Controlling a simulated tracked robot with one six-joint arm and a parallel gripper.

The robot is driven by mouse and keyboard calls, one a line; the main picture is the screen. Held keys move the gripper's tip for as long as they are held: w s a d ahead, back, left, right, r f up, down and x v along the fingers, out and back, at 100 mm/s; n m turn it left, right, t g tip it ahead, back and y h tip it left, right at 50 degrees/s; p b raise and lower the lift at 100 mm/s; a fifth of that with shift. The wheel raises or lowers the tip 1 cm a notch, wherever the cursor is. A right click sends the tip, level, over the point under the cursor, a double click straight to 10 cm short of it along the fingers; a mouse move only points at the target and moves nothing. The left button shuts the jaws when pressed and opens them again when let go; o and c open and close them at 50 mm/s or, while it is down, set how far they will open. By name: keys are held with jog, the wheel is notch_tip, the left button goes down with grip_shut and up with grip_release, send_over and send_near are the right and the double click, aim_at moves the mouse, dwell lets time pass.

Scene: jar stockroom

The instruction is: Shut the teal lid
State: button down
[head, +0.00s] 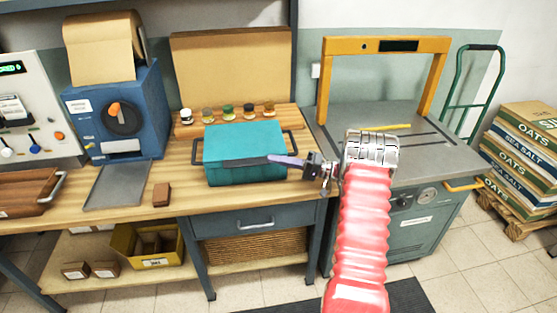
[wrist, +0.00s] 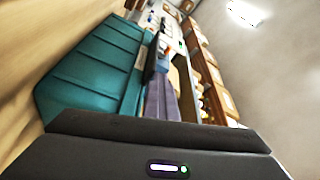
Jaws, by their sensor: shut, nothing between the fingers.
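A teal box with dark side handles stands on the wooden bench. Its teal lid (head: 247,138) lies over the top and looks down or nearly down; I cannot tell whether a gap remains at its front edge. The ribbed teal lid also fills the left of the wrist view (wrist: 92,75). My gripper (head: 232,163) comes in from the right, with purple fingers and dark tips lying along the lid's front edge. The fingers are shut and empty; they also show in the wrist view (wrist: 153,68). Whether they touch the lid is unclear.
Several small jars (head: 228,111) stand on a wooden step behind the box. A blue machine (head: 118,110), a grey tray (head: 118,184) and a small brown block (head: 162,194) are to the left. A grey machine with an orange frame (head: 385,45) stands right.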

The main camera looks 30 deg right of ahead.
jog(key=shift+s+d+f, duration=0.1)
jog(key=shift+f, duration=0.45)
notch_tip(320, 180, up, 5)
jog(key=s+d+f, duration=0.3)
jog(key=d, duration=0.5)
jog(key=shift+s+d+f, duration=0.2)
jog(key=shift+s, duration=0.1)
jog(key=shift+a, duration=0.1)
